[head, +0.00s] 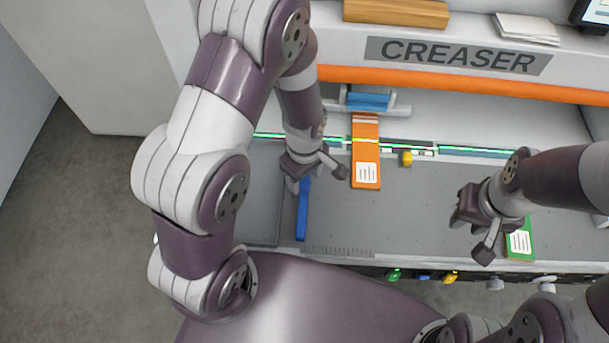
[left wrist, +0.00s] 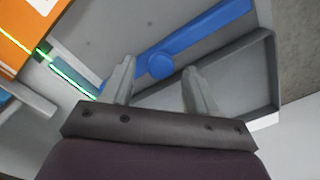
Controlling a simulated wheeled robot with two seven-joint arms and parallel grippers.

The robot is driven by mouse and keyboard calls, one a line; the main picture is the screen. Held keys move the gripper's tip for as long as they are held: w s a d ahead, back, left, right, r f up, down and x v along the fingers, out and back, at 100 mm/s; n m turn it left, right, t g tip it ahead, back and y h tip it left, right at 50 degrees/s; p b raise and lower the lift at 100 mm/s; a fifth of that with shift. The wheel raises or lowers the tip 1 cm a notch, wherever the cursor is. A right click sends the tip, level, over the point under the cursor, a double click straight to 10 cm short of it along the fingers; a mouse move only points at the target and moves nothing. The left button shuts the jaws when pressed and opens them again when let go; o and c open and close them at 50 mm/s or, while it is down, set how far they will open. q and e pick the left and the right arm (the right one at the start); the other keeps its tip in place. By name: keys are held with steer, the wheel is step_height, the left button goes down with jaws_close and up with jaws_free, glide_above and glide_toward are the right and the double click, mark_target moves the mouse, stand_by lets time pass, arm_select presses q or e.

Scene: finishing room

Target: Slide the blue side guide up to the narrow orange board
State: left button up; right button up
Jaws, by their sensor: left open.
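The blue side guide (head: 303,211) is a slim bar on the grey bed, left of the orange board and apart from it. In the left wrist view the guide (left wrist: 208,33) runs diagonally, with a round blue knob (left wrist: 160,66) on it. The narrow orange board (head: 367,152) with a white label lies on the bed; its edge shows in the left wrist view (left wrist: 18,38). My left gripper (head: 316,178) is open over the guide's far end. In its wrist view the knob appears between and beyond the fingertips (left wrist: 160,78). My right gripper (head: 475,230) is open and empty at the right.
A green board (head: 520,241) lies near my right gripper. An orange bar (head: 460,84) crosses the creaser's back. Coloured knobs (head: 450,277) line the front edge. Bare bed separates guide and orange board.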

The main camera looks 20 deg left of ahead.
arm_select(q)
steer(key=shift+s+f, duration=0.1)
steer(key=shift+f, duration=0.55)
steer(key=shift+c, duration=0.3)
jaws_close()
steer(key=w+d, duration=0.1)
steer(key=d, duration=0.5)
steer(key=w+d, duration=0.1)
steer(key=d, duration=0.2)
steer(key=shift+w+d, duration=0.1)
steer(key=shift+w, duration=0.2)
steer(key=shift+o, duration=0.3)
jaws_free()
steer(key=shift+s, duration=0.1)
